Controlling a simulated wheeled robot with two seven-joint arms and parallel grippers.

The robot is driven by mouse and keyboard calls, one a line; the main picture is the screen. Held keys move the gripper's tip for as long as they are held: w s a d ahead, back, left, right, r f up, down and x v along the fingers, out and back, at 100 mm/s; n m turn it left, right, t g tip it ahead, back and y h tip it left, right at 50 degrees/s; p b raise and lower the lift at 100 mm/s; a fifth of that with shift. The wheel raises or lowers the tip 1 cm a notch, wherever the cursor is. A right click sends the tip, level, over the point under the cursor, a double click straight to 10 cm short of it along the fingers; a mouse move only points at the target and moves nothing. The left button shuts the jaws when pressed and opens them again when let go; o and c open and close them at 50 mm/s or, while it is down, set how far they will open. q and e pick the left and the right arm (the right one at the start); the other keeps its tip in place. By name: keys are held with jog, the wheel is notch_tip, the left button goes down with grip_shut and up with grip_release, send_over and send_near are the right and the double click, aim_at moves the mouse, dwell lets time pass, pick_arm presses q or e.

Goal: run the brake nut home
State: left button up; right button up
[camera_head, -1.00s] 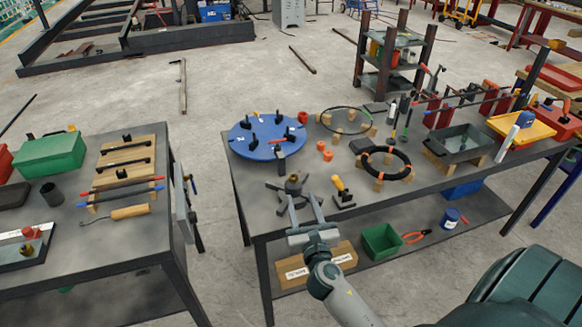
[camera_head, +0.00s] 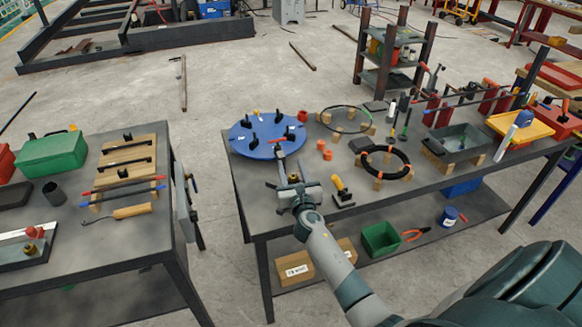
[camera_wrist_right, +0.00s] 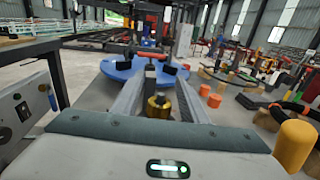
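A small brass nut (camera_wrist_right: 158,106) shows between my right gripper's fingers in the right wrist view. In the head view the brass piece (camera_head: 293,179) sits on a dark, armed stand (camera_head: 272,185) near the bench's left front, largely hidden by my gripper. My right gripper (camera_head: 290,158) reaches over the stand with its fingers pointing away toward the blue disc. In the wrist view its fingers (camera_wrist_right: 163,82) are apart, one on each side of the nut. I see a gap around the nut; contact is not clear. My left gripper is in neither view.
A blue round plate (camera_head: 245,143) with black clamps lies just beyond the fingertips. Orange cups (camera_head: 326,153), a yellow-handled tool (camera_head: 340,188) and a black ring on blocks (camera_head: 386,148) lie to the right. A second bench (camera_head: 120,245) stands left, across a gap.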

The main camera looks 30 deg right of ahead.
jog(key=shift+w, duration=0.2)
grip_shut()
jog(key=shift+d+h, duration=0.1)
jog(key=shift+h, duration=0.2)
